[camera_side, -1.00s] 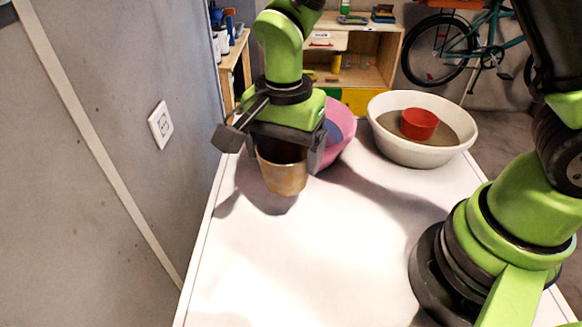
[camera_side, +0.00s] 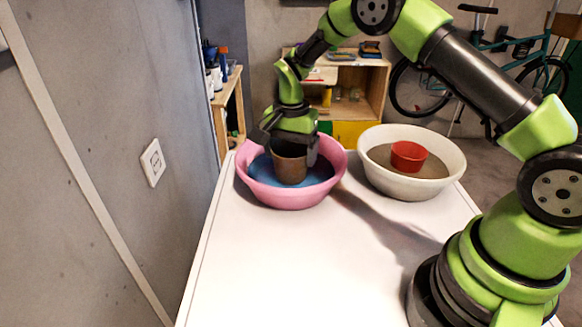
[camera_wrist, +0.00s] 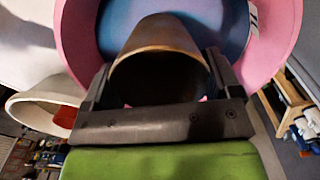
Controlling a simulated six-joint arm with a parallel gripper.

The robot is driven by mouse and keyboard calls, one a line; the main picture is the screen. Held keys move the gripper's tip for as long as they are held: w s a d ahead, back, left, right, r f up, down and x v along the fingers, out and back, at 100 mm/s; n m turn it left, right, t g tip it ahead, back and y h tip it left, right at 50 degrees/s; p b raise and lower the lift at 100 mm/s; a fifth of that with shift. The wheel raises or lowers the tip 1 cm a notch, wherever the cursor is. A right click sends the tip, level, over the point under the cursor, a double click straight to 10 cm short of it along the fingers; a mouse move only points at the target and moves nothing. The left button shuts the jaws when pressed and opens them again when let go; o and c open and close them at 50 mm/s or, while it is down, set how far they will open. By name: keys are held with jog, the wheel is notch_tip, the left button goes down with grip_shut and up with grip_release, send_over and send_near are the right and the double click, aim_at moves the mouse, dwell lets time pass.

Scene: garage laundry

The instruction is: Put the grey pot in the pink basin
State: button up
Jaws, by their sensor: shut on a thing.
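My gripper (camera_side: 290,148) is shut on a brownish pot (camera_side: 290,168), the only pot held; it looks brown rather than grey. The pot is upright or nearly so, within the outline of the pink basin (camera_side: 285,199), against its blue inside. I cannot tell whether its base touches the basin's bottom. In the wrist view, the pot (camera_wrist: 158,38) sits between the two dark fingers of my gripper (camera_wrist: 162,78), with the pink basin (camera_wrist: 78,40) around it. The pot's far side is hidden.
A white basin (camera_side: 400,187) with brownish contents and a red pot (camera_side: 408,156) stands right of the pink basin. The white table (camera_side: 300,265) is clear in front. A grey wall with a socket (camera_side: 153,162) runs along the left.

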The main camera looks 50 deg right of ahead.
jog(key=shift+f, duration=1.85)
jog(key=shift+f, duration=0.2)
jog(key=o, duration=0.7)
jog(key=shift+o, duration=0.2)
jog(key=s+a+r+n+t, duration=0.1)
jog(key=s+r, duration=0.1)
jog(key=r, duration=0.8)
jog(key=s+r+n+t, duration=0.1)
jog(key=s+r, duration=0.1)
jog(key=r, duration=0.8)
jog(key=s+a+r+n+t+y, duration=0.1)
jog(key=s+a+r+n+t, duration=0.15)
jog(key=s+r, duration=0.5)
jog(key=s+a+n+t, duration=0.1)
jog(key=s+n, duration=0.1)
jog(key=s, duration=0.5)
jog(key=s+a+n+t+y, duration=0.1)
jog(key=s+n, duration=0.2)
jog(key=s, duration=0.3)
jog(key=shift+s+f+t, duration=0.35)
jog(key=shift+s+f, duration=0.05)
jog(key=shift+f, duration=0.05)
